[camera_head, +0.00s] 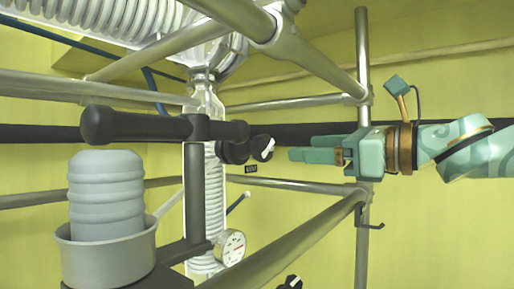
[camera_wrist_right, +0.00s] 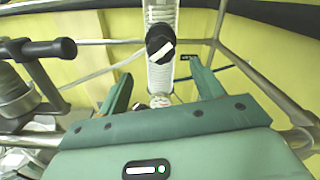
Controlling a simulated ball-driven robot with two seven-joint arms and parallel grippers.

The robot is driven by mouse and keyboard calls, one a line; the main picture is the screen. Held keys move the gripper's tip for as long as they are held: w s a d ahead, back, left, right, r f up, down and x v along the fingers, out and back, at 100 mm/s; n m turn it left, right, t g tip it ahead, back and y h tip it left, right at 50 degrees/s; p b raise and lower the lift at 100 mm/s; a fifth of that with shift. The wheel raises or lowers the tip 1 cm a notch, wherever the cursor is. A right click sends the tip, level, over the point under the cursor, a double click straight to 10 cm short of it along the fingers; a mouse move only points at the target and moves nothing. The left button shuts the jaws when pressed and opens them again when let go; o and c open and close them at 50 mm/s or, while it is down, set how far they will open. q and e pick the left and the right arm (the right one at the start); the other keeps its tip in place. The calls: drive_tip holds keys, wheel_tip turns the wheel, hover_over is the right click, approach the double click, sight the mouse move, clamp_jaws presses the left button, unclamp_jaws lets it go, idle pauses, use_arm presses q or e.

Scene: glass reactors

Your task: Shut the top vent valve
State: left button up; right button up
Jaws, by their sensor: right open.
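The top vent valve (camera_head: 263,148) is a round black knob with a white bar handle on the glass column, with a small dark label (camera_head: 251,169) below it. In the right wrist view the knob (camera_wrist_right: 160,42) shows face-on, its white bar slanting, nearly crosswise to the column. The label (camera_wrist_right: 189,58) is too small to read surely. My right gripper (camera_head: 291,155) is green, open and empty, a short gap to the right of the knob. In the right wrist view its fingers (camera_wrist_right: 162,87) are spread wide, with the knob beyond them. My left gripper is not in view.
Metal frame bars surround the column; a vertical post (camera_head: 362,230) stands behind my right gripper. A black clamp handle (camera_head: 140,126) extends left above a grey ribbed vessel (camera_head: 106,195) in a pot. A gauge (camera_head: 230,247) and another black knob (camera_head: 290,282) sit lower.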

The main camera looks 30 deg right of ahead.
sight(269, 150)
drive_tip(key=x, duration=0.4)
drive_tip(key=shift+w+a+f, duration=0.1)
drive_tip(key=shift+w, duration=0.3)
drive_tip(key=x, duration=0.5)
drive_tip(key=shift+w+f, duration=0.15)
drive_tip(key=shift+w, duration=0.3)
drive_tip(key=shift+w+a, duration=0.35)
drive_tip(key=shift+w, duration=0.15)
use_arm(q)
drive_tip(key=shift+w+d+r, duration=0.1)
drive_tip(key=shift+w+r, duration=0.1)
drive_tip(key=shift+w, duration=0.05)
use_arm(e)
drive_tip(key=shift+w, duration=0.25)
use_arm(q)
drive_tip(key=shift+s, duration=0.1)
use_arm(e)
drive_tip(key=shift+s, duration=0.15)
drive_tip(key=c, duration=1)
